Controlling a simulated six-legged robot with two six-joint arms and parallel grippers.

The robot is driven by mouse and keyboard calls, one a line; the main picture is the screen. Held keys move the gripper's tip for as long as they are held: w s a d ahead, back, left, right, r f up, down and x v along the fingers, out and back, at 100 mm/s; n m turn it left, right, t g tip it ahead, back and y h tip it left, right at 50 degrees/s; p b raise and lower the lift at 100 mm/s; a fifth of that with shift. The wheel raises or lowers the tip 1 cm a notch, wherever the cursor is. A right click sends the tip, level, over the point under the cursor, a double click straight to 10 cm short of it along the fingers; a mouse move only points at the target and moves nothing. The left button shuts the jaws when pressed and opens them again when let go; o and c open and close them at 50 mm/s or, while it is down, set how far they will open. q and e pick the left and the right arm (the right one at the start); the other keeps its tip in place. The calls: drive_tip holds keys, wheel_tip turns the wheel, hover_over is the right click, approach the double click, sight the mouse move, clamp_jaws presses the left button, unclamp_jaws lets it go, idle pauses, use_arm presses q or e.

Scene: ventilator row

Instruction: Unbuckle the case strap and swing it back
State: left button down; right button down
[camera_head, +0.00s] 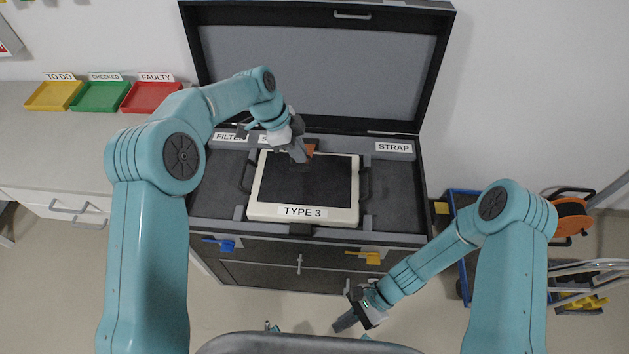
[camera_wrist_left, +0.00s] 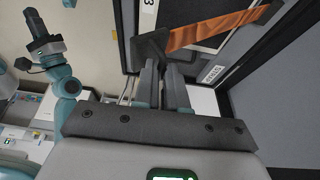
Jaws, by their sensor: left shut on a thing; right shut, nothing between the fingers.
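The open black case (camera_head: 400,200) holds a cream ventilator (camera_head: 255,212) with a dark screen and a "TYPE 3" label. The orange strap (camera_head: 311,149) shows behind my left gripper (camera_head: 301,160), which is over the ventilator's upper part. In the left wrist view the strap (camera_wrist_left: 215,30) runs to the upper right from a dark buckle (camera_wrist_left: 150,48). My left gripper (camera_wrist_left: 163,68) is shut on the buckle end; its exact grip is partly hidden. My right gripper (camera_head: 343,324) is shut and empty, low in front of the case.
The case lid (camera_head: 320,70) stands open at the back. A blue latch (camera_head: 222,244) and a yellow latch (camera_head: 365,256) are on the case front. Yellow (camera_head: 54,97), green (camera_head: 100,97) and red (camera_head: 151,97) trays sit on the left counter. A blue cart (camera_head: 462,200) stands at right.

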use_arm(q)
drive_tip(key=shift+w+a+f, duration=0.15)
drive_tip(key=shift+w+f, duration=0.05)
drive_tip(key=shift+f, duration=0.05)
use_arm(e)
drive_tip(key=w+a+r+m+t+y, duration=0.2)
drive_tip(key=w+a+m+t+y, duration=0.15)
drive_tip(key=w+m+y, duration=0.2)
drive_tip(key=w+a+r+m+t+y, duration=0.2)
drive_tip(key=w+a+m+y, duration=0.25)
drive_tip(key=w+m, duration=0.25)
drive_tip(key=w+d+r+m+t+y, duration=0.35)
drive_tip(key=w+d+m+t, duration=0.25)
drive_tip(key=w+m+t, duration=0.5)
drive_tip(key=w+a+r+n+t, duration=0.2)
drive_tip(key=w+a+r, duration=0.3)
drive_tip(key=a+r, duration=0.2)
drive_tip(key=shift+r+h, duration=0.35)
drive_tip(key=shift+r, duration=0.7)
